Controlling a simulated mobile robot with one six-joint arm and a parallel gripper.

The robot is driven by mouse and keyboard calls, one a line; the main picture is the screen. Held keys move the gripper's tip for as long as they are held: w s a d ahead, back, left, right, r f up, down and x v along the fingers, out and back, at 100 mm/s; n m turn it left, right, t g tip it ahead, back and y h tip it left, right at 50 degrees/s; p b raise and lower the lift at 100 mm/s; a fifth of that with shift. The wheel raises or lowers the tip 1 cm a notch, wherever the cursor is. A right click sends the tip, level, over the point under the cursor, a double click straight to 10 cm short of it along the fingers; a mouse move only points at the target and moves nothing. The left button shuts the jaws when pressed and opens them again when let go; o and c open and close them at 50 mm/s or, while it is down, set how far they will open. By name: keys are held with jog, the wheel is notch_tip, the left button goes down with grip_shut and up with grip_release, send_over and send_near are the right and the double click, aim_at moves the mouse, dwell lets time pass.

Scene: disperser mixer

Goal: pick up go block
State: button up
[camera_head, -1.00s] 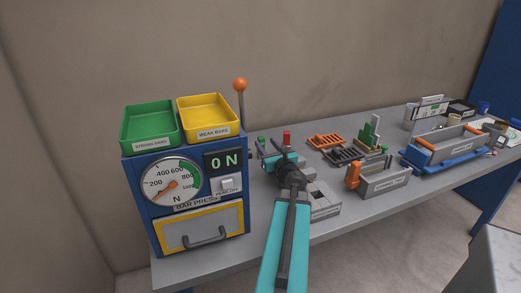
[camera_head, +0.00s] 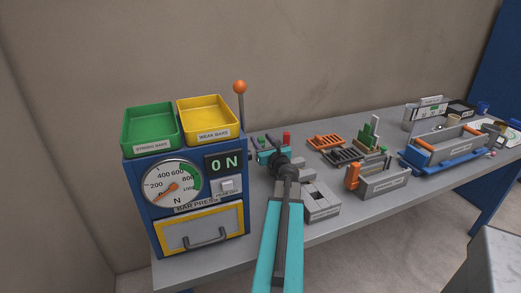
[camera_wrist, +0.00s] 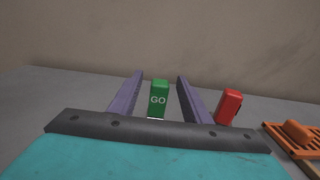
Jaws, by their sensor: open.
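The go block is a green upright block (camera_wrist: 158,98) with white GO lettering, standing on the table in the wrist view. It shows between the two purple fingers of my gripper (camera_wrist: 160,80), with a gap on each side. My gripper is open and holds nothing. How far the fingertips reach past the block is hard to tell. In the head view my gripper (camera_head: 264,143) is low over the bench, just right of the bar press, and the go block is too small there to make out clearly.
A red block (camera_wrist: 229,106) stands just right of the right finger. An orange rack (camera_wrist: 298,135) lies further right. The blue bar press (camera_head: 196,190) with its lever stands close on the left. A grey box (camera_head: 320,205) is in front, and a grey tray (camera_head: 385,183) is to the right.

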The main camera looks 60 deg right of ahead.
jog(key=shift+w+d, duration=0.45)
jog(key=shift+w, duration=0.1)
grip_shut()
